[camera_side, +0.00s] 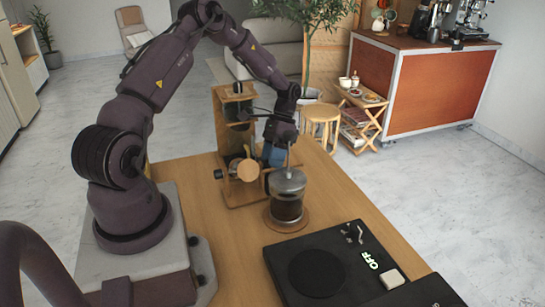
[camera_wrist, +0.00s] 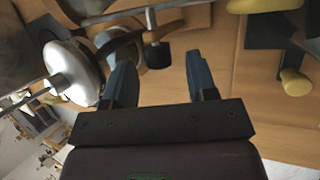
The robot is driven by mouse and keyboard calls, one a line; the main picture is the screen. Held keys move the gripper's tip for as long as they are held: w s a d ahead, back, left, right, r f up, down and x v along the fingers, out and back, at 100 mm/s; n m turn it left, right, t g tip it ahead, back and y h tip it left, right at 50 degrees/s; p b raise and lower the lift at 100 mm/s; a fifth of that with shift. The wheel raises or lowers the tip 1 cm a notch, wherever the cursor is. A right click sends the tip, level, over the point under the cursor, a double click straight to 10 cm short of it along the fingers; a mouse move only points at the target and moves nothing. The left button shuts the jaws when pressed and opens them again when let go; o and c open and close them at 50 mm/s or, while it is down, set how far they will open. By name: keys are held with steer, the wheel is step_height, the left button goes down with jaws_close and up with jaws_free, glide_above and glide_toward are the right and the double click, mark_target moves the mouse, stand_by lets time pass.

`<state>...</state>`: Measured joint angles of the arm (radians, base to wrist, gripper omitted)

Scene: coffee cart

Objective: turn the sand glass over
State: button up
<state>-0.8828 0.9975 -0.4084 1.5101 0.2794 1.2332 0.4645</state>
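My gripper (camera_side: 274,155) is low over the wooden table, between the wooden stand and the French press. In the wrist view its two blue fingers (camera_wrist: 160,80) are apart, with no object clearly held between them. A black knob on a metal rod (camera_wrist: 158,54) shows just beyond the gap. I cannot make out a sand glass for certain. A round wooden piece (camera_side: 248,170) sits at the stand's lower front, left of my gripper, and may be part of it. My gripper and wrist hide some of that area.
The wooden stand (camera_side: 221,125) rises behind. The French press (camera_side: 287,206) stands upright on a round coaster, close to my gripper; its silver lid (camera_wrist: 72,72) fills the wrist view's left. A black scale-like unit (camera_side: 318,272) reading OFF lies in front. The table's right edge is near.

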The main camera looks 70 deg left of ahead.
steer(key=s+d+r, duration=0.7)
steer(key=s+r, duration=0.4)
steer(key=r, duration=0.2)
steer(key=shift+s+d, duration=0.35)
steer(key=shift+s, duration=0.05)
